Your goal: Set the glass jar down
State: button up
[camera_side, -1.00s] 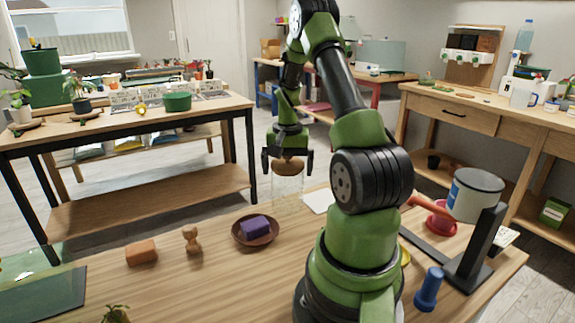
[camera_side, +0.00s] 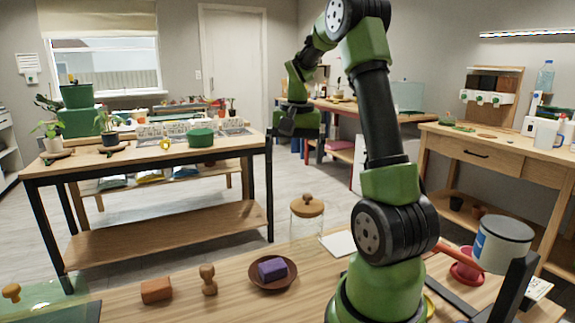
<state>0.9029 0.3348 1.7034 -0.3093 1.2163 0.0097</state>
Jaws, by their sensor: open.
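The glass jar (camera_side: 306,225) stands upright on the far part of the wooden table. It is clear, with a round wooden lid and knob (camera_side: 307,205) on top. My gripper (camera_side: 296,135) is raised well above and beyond the jar's lid, apart from it. It is open and empty. Its fingers are dark and small in the view, partly against the background.
A brown saucer (camera_side: 257,285) with a purple block (camera_side: 272,269) lies left of my arm. An orange block (camera_side: 156,290) and a wooden peg figure (camera_side: 208,280) stand further left. A white sheet (camera_side: 339,243) lies right of the jar. A grey-white can (camera_side: 501,245) is at the right.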

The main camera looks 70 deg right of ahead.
jog(key=w+a+r+n+t, duration=0.25)
jog(key=a+r, duration=0.25)
jog(key=a, duration=0.5)
jog(key=s+a+n+t+y, duration=0.1)
jog(key=s+a+n, duration=0.3)
jog(key=a, duration=0.4)
jog(key=s+a+r+n+t+y, duration=0.1)
jog(key=s+a+n+t, duration=0.2)
jog(key=a, duration=0.6)
jog(key=shift+s+n, duration=0.35)
jog(key=shift+n, duration=0.1)
